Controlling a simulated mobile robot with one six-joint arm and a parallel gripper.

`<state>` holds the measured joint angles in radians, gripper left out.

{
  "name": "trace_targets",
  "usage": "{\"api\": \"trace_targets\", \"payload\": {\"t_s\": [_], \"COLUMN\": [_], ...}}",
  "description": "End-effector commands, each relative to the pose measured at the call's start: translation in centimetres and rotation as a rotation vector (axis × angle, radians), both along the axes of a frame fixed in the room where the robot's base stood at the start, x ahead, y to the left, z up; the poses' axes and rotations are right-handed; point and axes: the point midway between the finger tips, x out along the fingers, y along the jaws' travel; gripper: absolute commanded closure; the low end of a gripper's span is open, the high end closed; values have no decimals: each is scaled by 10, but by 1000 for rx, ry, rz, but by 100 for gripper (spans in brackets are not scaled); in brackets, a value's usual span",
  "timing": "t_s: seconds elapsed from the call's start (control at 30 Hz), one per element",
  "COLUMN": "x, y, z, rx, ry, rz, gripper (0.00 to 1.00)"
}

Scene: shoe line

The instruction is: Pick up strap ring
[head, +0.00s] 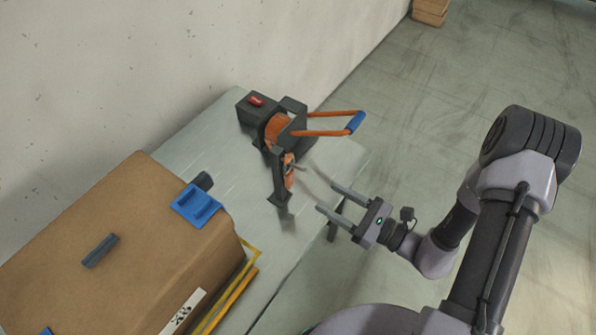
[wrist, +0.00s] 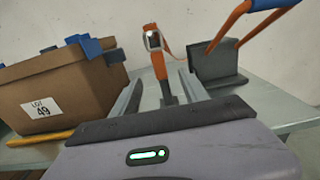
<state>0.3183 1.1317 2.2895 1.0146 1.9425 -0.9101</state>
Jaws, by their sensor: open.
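The strap ring (wrist: 153,41) is a small pale metal loop at the top of an orange strap (wrist: 159,62) on a dark upright stand in the wrist view. In the head view the strap hangs on the stand (head: 278,176) at the front of an orange and black machine; the ring is too small there to make out clearly. My gripper (head: 327,198) is open and empty, to the right of the stand and apart from it, with its fingers pointing towards it. In the wrist view my gripper (wrist: 160,72) has the strap between its fingers in the picture, farther away.
The machine (head: 275,123) has an orange lever with a blue grip (head: 355,122) reaching out to the right. A brown carton (head: 105,245) with blue and dark pieces on it stands at the left of the grey table (head: 225,115). A wall is behind; open floor lies right.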

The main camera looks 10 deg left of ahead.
Motion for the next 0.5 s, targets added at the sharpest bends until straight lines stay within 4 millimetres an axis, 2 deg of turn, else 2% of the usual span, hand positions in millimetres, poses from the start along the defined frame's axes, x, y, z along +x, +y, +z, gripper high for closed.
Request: {"api": "trace_targets", "payload": {"t_s": [0.03, 0.1, 0.2, 0.37, 0.5], "x": [4, 12, 21, 29, 37], "y": [16, 35, 56, 74, 102], "z": [-4, -4, -2, -2, -4], "rx": [-1, -1, -2, -1, 0], "ry": [-2, -3, -4, -2, -3], "rz": [9, 10, 8, 6, 9], "gripper": [47, 47, 47, 47, 47]}}
